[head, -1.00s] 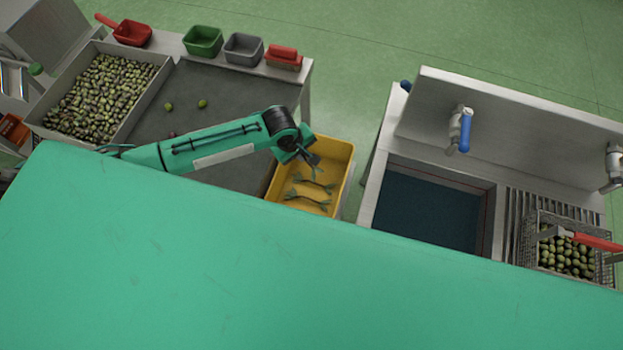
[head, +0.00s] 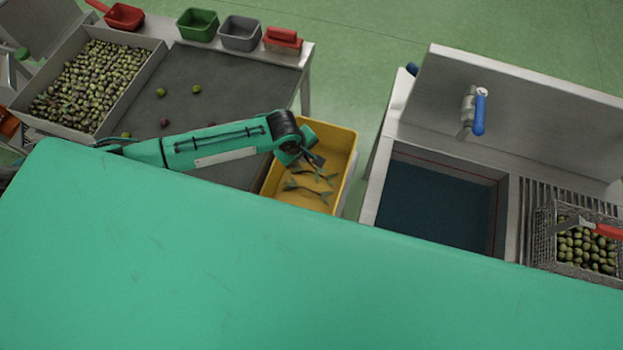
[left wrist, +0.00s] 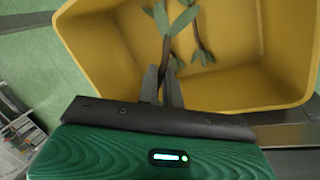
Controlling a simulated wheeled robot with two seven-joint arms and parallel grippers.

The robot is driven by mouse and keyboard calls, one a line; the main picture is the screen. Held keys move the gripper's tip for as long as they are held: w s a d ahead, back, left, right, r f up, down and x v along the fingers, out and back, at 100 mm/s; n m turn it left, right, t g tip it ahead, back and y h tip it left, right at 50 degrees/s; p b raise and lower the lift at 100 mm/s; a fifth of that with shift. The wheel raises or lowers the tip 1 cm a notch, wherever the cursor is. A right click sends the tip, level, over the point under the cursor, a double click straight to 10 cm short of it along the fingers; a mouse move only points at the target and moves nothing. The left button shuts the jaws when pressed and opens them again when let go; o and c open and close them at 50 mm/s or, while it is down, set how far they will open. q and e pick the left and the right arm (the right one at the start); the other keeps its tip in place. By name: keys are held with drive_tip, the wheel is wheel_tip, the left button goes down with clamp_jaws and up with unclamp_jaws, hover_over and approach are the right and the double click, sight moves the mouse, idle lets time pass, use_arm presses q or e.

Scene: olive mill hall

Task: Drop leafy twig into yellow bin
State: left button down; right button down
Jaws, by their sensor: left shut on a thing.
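The yellow bin (head: 345,165) stands between the dark-topped table and the sink. My left gripper (head: 315,160) is over the bin. In the left wrist view my left gripper (left wrist: 163,88) is shut on a leafy twig (left wrist: 167,48), a brown stem with grey-green leaves, which points into the bin (left wrist: 110,50). Another twig (left wrist: 200,48) lies on the bin floor beside it. In the head view twigs (head: 309,189) show in the bin below the gripper; the held one is hard to pick out there. My right gripper is out of view.
The table (head: 235,85) to the left bears an olive tray (head: 150,75), a few loose olives, and red, green and grey containers along its back. The sink (head: 440,200) with a blue-handled tap (head: 478,112) and a wire basket of olives (head: 585,250) is right.

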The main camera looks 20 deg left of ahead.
use_arm(q)
drive_tip(key=shift+f, duration=0.15)
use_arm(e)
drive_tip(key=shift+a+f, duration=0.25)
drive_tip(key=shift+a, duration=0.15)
use_arm(q)
drive_tip(key=c, duration=1.5)
unclamp_jaws()
drive_tip(key=shift+s+a+r, duration=0.1)
drive_tip(key=shift+r, duration=0.35)
drive_tip(key=b+v, duration=0.1)
drive_tip(key=v, duration=1.2)
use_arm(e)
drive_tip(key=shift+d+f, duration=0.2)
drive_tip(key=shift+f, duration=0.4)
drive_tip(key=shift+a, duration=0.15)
